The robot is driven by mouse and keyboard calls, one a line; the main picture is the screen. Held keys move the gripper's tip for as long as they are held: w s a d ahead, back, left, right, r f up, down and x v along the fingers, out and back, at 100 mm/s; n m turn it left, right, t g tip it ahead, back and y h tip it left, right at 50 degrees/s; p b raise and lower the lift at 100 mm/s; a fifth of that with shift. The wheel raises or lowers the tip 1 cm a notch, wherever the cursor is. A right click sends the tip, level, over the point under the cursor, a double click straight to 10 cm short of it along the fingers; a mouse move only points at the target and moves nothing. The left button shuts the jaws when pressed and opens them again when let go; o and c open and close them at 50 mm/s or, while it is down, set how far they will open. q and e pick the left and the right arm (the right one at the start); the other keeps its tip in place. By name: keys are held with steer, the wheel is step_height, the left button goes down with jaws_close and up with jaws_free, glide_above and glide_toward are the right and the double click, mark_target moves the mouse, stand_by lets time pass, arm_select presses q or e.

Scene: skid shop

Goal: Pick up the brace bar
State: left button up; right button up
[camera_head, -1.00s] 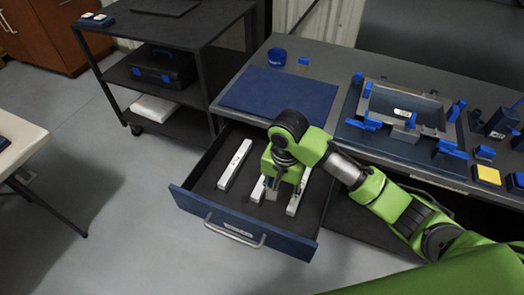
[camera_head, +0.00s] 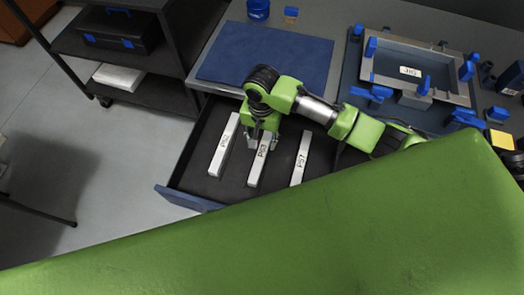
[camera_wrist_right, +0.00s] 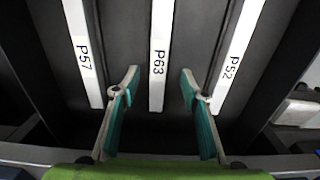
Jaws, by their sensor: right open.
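Three pale bars with printed codes lie apart in the open drawer (camera_head: 203,181). In the head view they are P52 (camera_head: 222,150) at left, P63 (camera_head: 257,172) in the middle and P57 (camera_head: 301,157) at right. The pictures do not show which one is called the brace bar. My right gripper (camera_head: 263,137) points down over the far end of P63. In the right wrist view the gripper (camera_wrist_right: 158,86) is open and empty, its fingers on either side of P63 (camera_wrist_right: 159,60). Whether they are at the bar's height is unclear. My left gripper is out of view.
A bench with a blue mat (camera_head: 266,55) and a grey tray-like fixture (camera_head: 398,78) with blue clamps stands behind the drawer. A dark cart with a toolbox (camera_head: 122,30) is at left. A large green part of mine hides the lower picture and the drawer's front right.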

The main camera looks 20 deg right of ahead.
mark_target(262, 151)
step_height(262, 151, down, 2)
steer(key=shift+d+f, duration=0.1)
steer(key=shift+f, duration=0.05)
step_height(262, 151, down, 3)
steer(key=shift+f, duration=0.2)
steer(key=shift+s+f, duration=0.1)
steer(key=shift+f, duration=0.05)
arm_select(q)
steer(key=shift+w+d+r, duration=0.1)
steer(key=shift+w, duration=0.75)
arm_select(e)
jaws_close()
